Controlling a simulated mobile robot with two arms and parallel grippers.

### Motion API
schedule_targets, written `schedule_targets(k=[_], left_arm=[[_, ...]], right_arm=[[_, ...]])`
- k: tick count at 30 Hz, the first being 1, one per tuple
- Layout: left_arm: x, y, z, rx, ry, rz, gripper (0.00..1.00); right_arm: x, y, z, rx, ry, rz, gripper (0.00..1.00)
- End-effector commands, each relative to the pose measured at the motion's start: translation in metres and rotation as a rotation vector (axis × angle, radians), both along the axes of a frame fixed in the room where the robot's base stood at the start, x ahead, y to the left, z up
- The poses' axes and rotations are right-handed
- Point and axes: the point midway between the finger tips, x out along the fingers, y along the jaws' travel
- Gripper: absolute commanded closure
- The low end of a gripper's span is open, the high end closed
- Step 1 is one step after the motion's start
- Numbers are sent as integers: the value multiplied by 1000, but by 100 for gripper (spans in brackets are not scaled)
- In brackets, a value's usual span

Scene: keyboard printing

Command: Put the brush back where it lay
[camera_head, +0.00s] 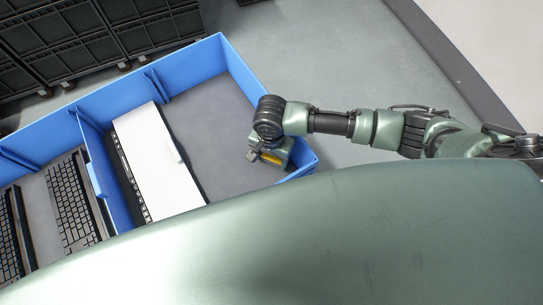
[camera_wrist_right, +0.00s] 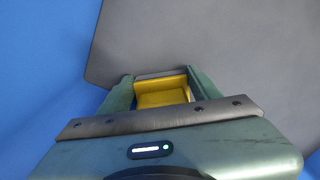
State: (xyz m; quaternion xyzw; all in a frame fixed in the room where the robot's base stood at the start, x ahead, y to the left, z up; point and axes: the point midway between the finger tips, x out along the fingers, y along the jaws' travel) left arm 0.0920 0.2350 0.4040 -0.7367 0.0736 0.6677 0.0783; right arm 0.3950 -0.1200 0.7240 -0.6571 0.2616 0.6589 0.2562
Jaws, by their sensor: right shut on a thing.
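My right gripper (camera_head: 270,152) is over the right end of the blue bin, close to its right wall. In the right wrist view the gripper (camera_wrist_right: 160,88) is shut on a yellow block-like thing, which I take to be the brush (camera_wrist_right: 160,94). A bit of its yellow also shows in the head view (camera_head: 273,158). The fingers and the gripper body hide most of the brush. I cannot tell whether it touches the bin's grey floor. My left gripper is not in view.
The blue bin (camera_head: 219,50) has a divider (camera_head: 95,140). Dark keyboards (camera_head: 70,203) lie left of it. Right of it, a long white piece (camera_head: 157,165) lies beside bare grey floor (camera_head: 215,125). Black crates (camera_head: 60,45) stand behind. My green body covers the front.

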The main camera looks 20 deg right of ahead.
Motion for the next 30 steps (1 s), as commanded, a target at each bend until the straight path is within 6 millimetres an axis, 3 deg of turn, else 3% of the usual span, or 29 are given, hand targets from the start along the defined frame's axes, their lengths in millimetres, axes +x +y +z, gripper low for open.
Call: schedule_targets(k=[9,10,12,23,30], left_arm=[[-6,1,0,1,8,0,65],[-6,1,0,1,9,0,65],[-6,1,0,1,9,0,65],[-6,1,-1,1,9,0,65],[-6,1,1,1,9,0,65]], right_arm=[[0,0,-2,0,0,0,85],[0,0,-2,0,0,0,31],[0,0,-2,0,0,0,15],[1,0,1,0,-1,0,15],[1,1,38,4,-3,-1,15]])
